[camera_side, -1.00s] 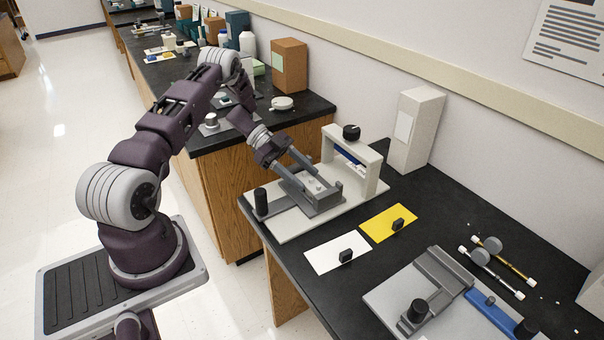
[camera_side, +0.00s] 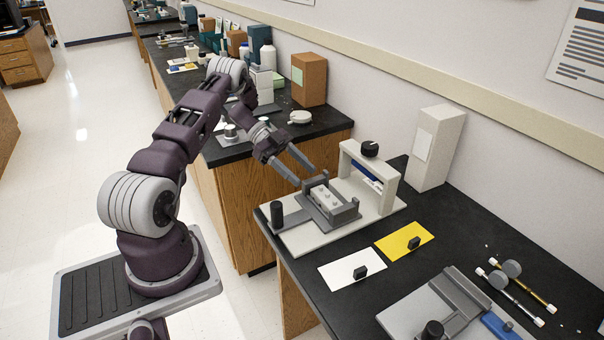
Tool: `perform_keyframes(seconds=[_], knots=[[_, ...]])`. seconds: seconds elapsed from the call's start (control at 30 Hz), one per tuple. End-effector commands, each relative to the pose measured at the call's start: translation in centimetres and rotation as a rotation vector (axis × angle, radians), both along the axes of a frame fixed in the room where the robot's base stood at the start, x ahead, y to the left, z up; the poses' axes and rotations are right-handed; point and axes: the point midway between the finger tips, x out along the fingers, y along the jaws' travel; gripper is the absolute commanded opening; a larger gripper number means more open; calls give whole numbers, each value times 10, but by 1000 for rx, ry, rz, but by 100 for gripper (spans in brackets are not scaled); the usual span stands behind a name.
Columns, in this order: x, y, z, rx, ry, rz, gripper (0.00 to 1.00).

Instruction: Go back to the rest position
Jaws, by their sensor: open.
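My gripper (camera_side: 306,172) is open and empty. Its two fingers point down to the right, just up and left of a small light grey block with small knobs on top (camera_side: 328,197). The block sits in a grey holder (camera_side: 342,214) on a pale base plate (camera_side: 300,240). The fingertips look apart from the block, though the exact gap is hard to tell. A white arch with a black knob (camera_side: 370,150) stands on the same plate, behind the holder.
A white card (camera_side: 340,272) and a yellow card (camera_side: 408,240), each with a black clip, lie in front. A tall white box (camera_side: 436,150) stands by the wall.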

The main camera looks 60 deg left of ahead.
Motion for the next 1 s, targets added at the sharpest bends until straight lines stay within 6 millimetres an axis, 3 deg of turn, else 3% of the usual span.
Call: perform_keyframes(seconds=[0.07, 0.17, 0.27, 0.33, 0.4, 0.47, 0.5, 0.57, 0.6, 0.67, 0.8, 0.9, 1.0], knots=[[10, 0, 7, 19, -22, 17, 51], [56, -2, 42, 109, -130, 112, 51], [123, -5, 112, 241, -293, 299, 51], [159, -11, 172, 319, -392, 460, 51], [178, -20, 239, 380, -468, 647, 51], [175, -32, 295, 413, -495, 824, 51], [163, -42, 323, 421, -484, 935, 51], [131, -59, 353, 417, -429, 1086, 51], [103, -74, 363, 407, -365, 1171, 51], [52, -100, 364, 382, -237, 1264, 51], [-65, -165, 325, 334, 97, 1315, 51], [-136, -207, 293, 314, 300, 1266, 51], [-188, -238, 268, 306, 445, 1200, 51]])
